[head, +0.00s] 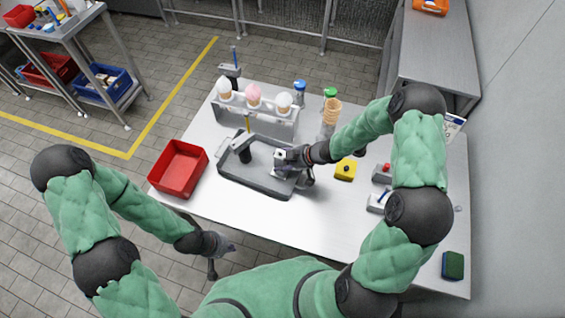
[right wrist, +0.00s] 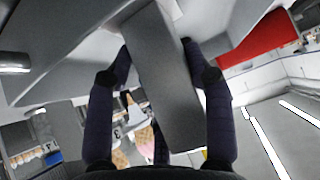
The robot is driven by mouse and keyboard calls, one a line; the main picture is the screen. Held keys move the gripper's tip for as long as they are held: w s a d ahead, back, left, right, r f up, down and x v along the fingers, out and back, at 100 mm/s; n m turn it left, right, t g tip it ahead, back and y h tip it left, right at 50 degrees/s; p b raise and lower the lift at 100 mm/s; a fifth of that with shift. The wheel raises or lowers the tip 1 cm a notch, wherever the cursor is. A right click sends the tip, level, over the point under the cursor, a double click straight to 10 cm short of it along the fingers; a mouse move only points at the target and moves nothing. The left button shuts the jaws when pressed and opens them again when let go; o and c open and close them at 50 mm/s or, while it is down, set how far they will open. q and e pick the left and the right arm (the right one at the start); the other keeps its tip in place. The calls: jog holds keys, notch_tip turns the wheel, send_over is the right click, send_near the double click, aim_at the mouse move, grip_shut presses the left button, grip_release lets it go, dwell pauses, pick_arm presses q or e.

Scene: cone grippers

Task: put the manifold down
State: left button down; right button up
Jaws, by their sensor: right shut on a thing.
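My right gripper (head: 290,165) is over the right part of the dark grey tray (head: 230,181) on the table.
A red bin (head: 179,168) stands left of the tray. Behind it is a grey rack (head: 275,127) with ice cream cones. A dark object with a yellow stick (head: 243,150) stands at the tray's left part. A yellow box (head: 346,169) is to the right. The table's front middle is clear.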

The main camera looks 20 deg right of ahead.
jog(key=shift+f, duration=0.15)
jog(key=o, duration=1.3)
jog(key=shift+f, duration=0.1)
jog(key=shift+o, duration=0.2)
jog(key=shift+r, duration=0.25)
jog(key=p+v, duration=0.4)
jog(key=v, duration=0.8)
jog(key=shift+s+f, duration=0.1)
jog(key=shift+f, duration=0.05)
